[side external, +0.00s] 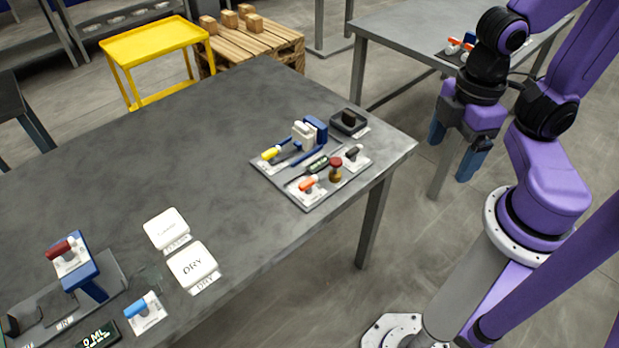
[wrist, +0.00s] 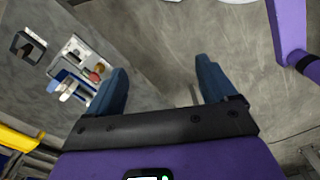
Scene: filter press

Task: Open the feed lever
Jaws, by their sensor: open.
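My gripper (side external: 456,150) is open and empty, off the right end of the grey table and apart from everything. Its two blue fingers also show in the wrist view (wrist: 160,76), with bare floor between them. Several coloured handles are in the side view: a red one (side external: 60,248) on a blue stand at lower left, a blue one (side external: 141,306) on a white plate, and a yellow one (side external: 273,152) and an orange one (side external: 309,183) on a grey tray (side external: 313,207). The labels are too small to read, so I cannot tell which is the feed lever.
The tray also holds a blue and white device (side external: 310,133) and a red-capped jar (side external: 336,170). A black block (side external: 349,121) sits behind it. Two white pads, one marked DRY (side external: 193,265), lie at front left. The table's middle (side external: 170,160) is clear.

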